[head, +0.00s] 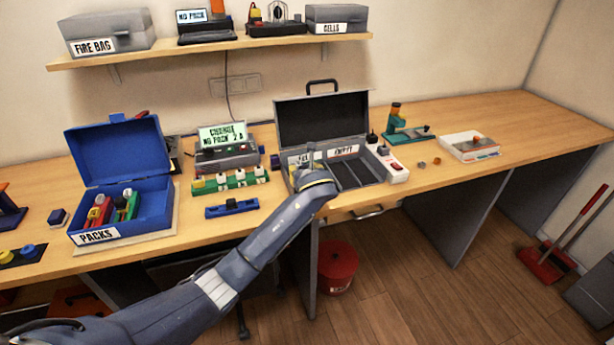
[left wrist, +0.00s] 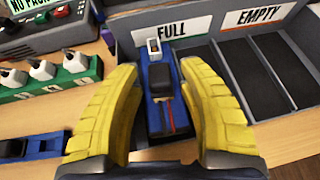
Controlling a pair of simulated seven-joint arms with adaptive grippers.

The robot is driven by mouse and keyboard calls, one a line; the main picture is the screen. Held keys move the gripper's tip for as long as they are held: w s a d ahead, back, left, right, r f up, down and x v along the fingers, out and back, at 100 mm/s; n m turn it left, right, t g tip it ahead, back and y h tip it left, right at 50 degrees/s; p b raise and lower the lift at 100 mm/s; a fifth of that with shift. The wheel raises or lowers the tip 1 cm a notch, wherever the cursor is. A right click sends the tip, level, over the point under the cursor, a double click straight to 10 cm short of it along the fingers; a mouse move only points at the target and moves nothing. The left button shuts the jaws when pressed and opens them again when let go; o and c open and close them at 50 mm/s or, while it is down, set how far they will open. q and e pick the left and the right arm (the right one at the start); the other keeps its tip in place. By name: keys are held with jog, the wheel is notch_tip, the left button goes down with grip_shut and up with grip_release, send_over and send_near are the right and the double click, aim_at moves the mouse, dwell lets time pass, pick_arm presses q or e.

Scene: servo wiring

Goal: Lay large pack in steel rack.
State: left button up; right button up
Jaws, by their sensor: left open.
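A blue pack with a black block on top (left wrist: 158,92) lies lengthwise at the FULL end of the open grey case with FULL and EMPTY labels, which appears to be the steel rack (head: 322,105); its dark slots also show in the left wrist view (left wrist: 262,85). My left gripper (head: 308,165) is over the case's left end. In the left wrist view its yellow fingers (left wrist: 160,110) are open, one on each side of the pack, with visible gaps. The arm hides much of the pack in the head view. My right gripper is not in view.
A blue PACKS box (head: 125,200) holding several packs stands at the left. A charger (head: 225,155), a green strip with white-topped pieces (head: 230,181) and a blue holder (head: 232,208) lie left of the case. A power strip (head: 388,165) adjoins its right side.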

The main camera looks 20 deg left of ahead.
pick_arm(q)
jog(key=v, duration=1.1)
